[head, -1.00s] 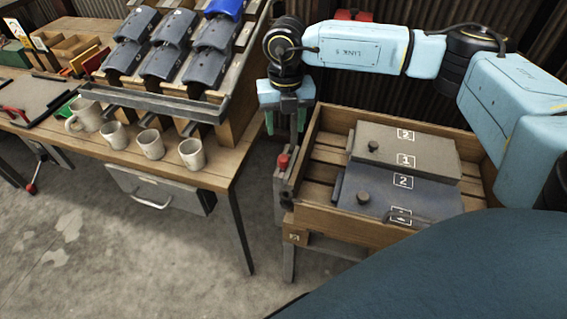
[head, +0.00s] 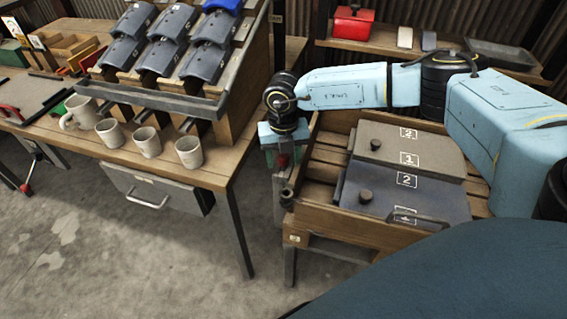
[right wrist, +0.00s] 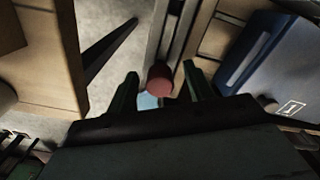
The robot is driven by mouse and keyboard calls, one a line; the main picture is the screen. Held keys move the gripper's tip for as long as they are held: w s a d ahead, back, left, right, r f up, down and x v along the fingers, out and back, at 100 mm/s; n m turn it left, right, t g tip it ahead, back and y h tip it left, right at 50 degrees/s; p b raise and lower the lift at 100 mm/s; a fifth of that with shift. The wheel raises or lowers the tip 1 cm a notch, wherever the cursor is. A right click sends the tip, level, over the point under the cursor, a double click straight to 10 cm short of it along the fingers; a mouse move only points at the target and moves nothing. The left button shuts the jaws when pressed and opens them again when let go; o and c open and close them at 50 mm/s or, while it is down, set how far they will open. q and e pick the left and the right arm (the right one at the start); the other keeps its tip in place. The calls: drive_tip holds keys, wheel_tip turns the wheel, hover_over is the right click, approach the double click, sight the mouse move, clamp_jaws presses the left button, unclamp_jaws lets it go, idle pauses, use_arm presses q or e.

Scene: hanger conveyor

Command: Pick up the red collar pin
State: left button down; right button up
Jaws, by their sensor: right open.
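The red collar pin (head: 283,161) stands on the upright metal post (head: 279,205) at the left end of the wooden crate. My right gripper (head: 283,158) points down over it, and the hand hides part of the pin. In the right wrist view the pin's round red head (right wrist: 160,82) lies between the two dark green fingers of the open right gripper (right wrist: 161,88). A gap shows between the head and the right finger. The left finger is close to it; I cannot tell whether they touch. My left gripper is not in view.
The wooden crate (head: 330,220) right of the post holds a grey case (head: 410,150) and a blue-grey case (head: 400,190). A workbench (head: 222,172) with mugs and a sloped rack (head: 170,97) stands to the left. Bare floor lies between bench and crate.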

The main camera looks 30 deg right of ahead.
drive_tip(key=shift+f, duration=0.1)
drive_tip(key=c, duration=1)
